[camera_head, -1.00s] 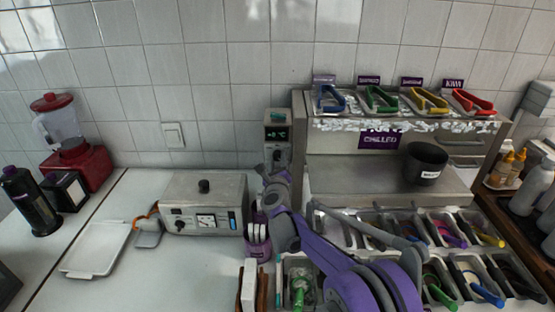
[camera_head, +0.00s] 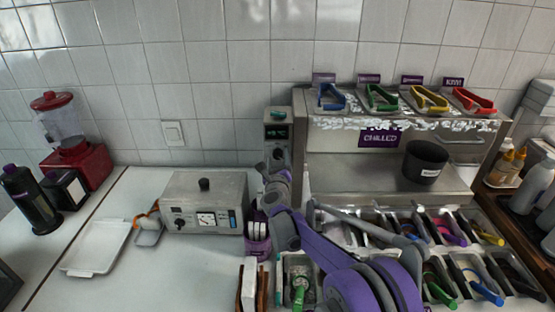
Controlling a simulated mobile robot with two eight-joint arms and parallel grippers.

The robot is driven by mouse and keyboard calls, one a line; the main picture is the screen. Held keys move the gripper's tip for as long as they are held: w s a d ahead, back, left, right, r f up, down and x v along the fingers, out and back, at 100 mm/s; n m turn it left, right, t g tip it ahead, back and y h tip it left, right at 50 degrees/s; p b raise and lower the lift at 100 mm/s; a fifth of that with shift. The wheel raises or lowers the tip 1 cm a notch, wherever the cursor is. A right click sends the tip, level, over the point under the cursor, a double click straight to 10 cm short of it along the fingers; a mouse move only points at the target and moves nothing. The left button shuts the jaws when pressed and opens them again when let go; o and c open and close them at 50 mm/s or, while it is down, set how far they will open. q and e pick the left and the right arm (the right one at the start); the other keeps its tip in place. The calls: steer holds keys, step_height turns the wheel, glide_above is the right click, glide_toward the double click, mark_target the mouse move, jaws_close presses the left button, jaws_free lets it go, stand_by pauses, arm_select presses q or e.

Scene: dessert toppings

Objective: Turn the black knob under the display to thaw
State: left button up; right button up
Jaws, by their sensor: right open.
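The small display (camera_head: 277,132) is on the front of a narrow grey control box (camera_head: 278,115) at the left end of the chilled unit. It shows faint green characters too small to read. The black knob under it is mostly hidden by my right gripper (camera_head: 276,158), which is right in front of it. My right gripper is open, its fingers up at the knob's place; I cannot tell whether they touch the knob. My purple and grey right arm reaches up from the bottom of the view. My left gripper is not in view.
A metal box (camera_head: 204,203) with a dial and its own knobs stands left of the arm. A purple cup (camera_head: 257,243) stands close beside the arm. Topping trays with coloured tongs lie to the right. A black pot (camera_head: 425,162) stands on the chilled unit.

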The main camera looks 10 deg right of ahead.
steer(key=s+a+b, duration=0.1)
steer(key=s+a, duration=0.1)
steer(key=s, duration=0.8)
steer(key=shift+s+b, duration=0.25)
steer(key=shift+b, duration=0.1)
